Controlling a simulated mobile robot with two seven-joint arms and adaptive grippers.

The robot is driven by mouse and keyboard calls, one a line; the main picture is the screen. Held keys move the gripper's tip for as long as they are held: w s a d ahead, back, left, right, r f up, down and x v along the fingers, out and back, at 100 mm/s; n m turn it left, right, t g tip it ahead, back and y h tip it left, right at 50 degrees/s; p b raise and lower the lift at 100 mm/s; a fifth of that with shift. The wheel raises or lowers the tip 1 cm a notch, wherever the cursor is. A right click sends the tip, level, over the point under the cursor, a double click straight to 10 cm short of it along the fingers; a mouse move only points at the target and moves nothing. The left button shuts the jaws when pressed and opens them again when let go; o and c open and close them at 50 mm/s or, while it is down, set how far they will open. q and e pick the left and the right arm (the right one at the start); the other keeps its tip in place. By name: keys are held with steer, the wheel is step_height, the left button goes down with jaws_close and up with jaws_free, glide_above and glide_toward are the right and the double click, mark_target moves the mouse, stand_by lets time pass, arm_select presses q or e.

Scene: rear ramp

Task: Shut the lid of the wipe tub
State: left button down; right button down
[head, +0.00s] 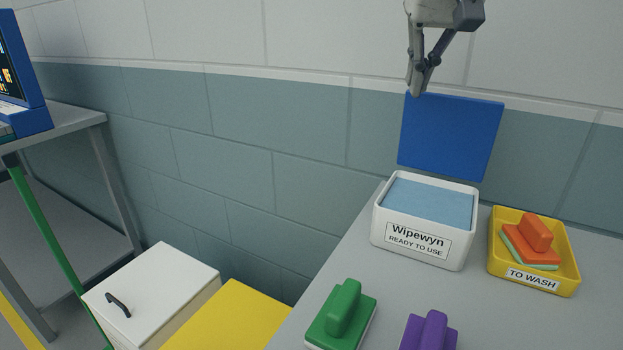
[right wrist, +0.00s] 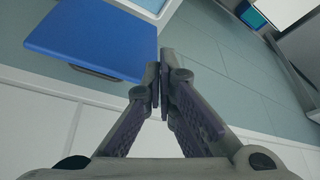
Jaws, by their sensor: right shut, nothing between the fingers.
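The wipe tub (head: 424,255) is a white box labelled "Wipewyn READY TO USE" on the grey worktop, with light blue wipes inside. Its blue lid (head: 450,138) stands open and upright at the tub's back edge. The lid also shows in the right wrist view (right wrist: 92,38), with part of the tub beyond it. My right gripper (head: 416,92) is shut and empty, its fingertips by the lid's upper left corner. I cannot tell whether they touch it. In the right wrist view the fingertips (right wrist: 160,72) lie just beside the lid's edge. My left gripper is not in view.
A yellow tray (head: 554,283) labelled "TO WASH" holds an orange-handled scrubber right of the tub. Green (head: 343,314) and purple (head: 430,331) handled blocks lie at the front of the worktop (head: 375,275). The tiled wall is close behind the lid.

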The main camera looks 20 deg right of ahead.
step_height(320, 180, up, 5)
stand_by(0.6)
stand_by(0.3)
